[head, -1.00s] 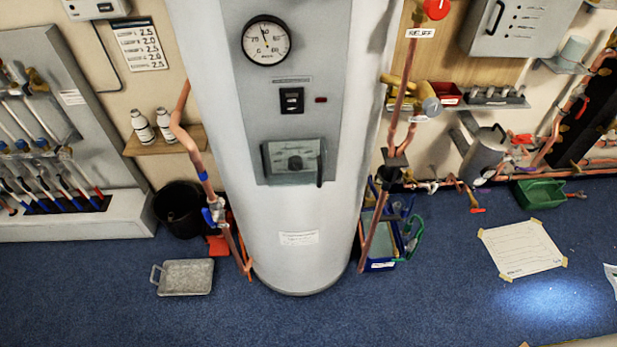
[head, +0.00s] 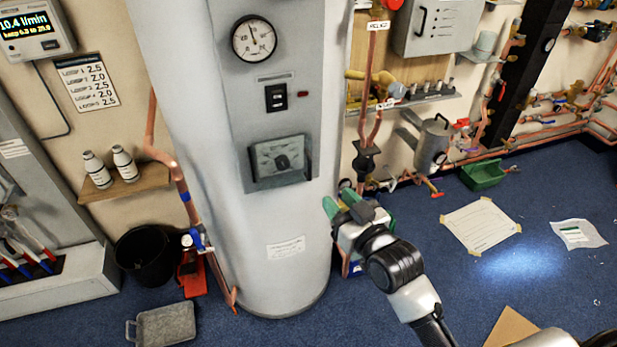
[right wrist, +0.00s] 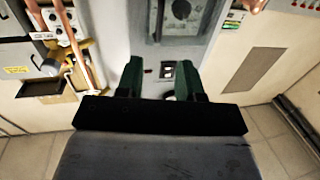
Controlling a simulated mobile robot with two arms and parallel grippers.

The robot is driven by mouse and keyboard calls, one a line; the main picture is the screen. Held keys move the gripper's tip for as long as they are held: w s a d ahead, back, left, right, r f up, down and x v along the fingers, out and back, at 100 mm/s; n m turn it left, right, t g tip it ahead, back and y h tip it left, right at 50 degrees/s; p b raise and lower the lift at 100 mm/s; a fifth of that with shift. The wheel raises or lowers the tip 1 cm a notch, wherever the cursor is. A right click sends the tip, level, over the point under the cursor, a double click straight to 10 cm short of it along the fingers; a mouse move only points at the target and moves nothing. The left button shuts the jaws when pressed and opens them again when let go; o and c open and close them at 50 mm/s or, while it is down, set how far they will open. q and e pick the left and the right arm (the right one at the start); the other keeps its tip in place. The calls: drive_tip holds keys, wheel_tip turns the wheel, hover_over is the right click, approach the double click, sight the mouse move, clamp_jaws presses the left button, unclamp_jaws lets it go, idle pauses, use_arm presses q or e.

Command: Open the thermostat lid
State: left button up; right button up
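The thermostat (head: 262,176) is a grey square box with a dark round dial, low on the front of the white cylinder. Its clear lid (head: 290,146) appears shut over the dial, with a dark upright bar at its right edge. In the right wrist view, which looks upside down, the thermostat (right wrist: 205,26) is at the top, beyond the fingers. My right gripper (head: 339,202) has green fingertips. It is open and empty, right of and below the thermostat in the head view, apart from it. Its spread fingers also show in the right wrist view (right wrist: 160,80). My left gripper is out of view.
The white cylinder (head: 230,215) carries a gauge (head: 254,38) and a switch (head: 276,97) above the thermostat. Copper pipes (head: 366,105) run up its right side. A black bucket (head: 146,260) and grey tray (head: 165,325) are on the floor at left.

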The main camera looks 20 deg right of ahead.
sight(311, 169)
drive_tip(key=p+x, duration=0.1)
drive_tip(key=x, duration=0.9)
drive_tip(key=shift+w+f, duration=0.1)
drive_tip(key=shift+w, duration=0.1)
drive_tip(key=shift+c, duration=0.3)
clamp_jaws()
